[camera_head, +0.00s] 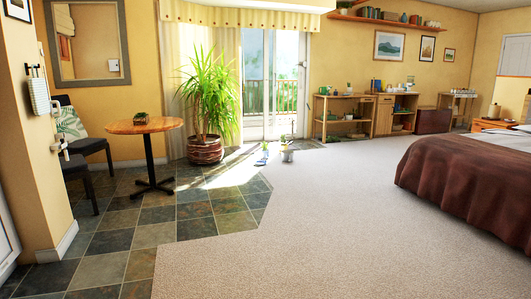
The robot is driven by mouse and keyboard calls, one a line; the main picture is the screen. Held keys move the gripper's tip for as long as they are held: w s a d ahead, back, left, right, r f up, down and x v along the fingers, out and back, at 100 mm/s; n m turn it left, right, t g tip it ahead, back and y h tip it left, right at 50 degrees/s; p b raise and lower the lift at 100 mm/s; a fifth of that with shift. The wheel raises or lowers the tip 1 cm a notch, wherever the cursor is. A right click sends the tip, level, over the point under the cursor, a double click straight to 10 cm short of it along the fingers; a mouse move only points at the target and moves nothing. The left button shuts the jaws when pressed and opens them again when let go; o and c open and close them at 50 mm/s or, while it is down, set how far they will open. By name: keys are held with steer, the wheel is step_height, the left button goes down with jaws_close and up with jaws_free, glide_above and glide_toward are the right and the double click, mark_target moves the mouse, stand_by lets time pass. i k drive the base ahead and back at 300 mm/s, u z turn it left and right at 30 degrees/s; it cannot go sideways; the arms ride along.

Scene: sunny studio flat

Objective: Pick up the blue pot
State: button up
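No pot can be clearly told as the blue pot at this distance. A small bluish item (263,156) is on the floor in front of the glass door, too small to make out. A pale grey pot with a small plant (287,155) stands just right of it. A small dark bluish vessel (404,18) sits on the high wall shelf. My gripper is not in view.
A round wooden table (145,126) with a small plant and dark chairs (85,143) stand at left. A big potted palm (205,150) is by the curtain. Wooden shelf units (384,116) line the back. A bed (470,185) is at right. The middle carpet (310,220) is clear.

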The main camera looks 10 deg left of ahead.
mark_target(266, 152)
steer(key=u, duration=0.15)
steer(key=i, duration=1.95)
steer(key=u, duration=0.25)
steer(key=i, duration=1.9)
steer(key=u, duration=0.25)
steer(key=i, duration=5.75)
steer(key=z, duration=0.1)
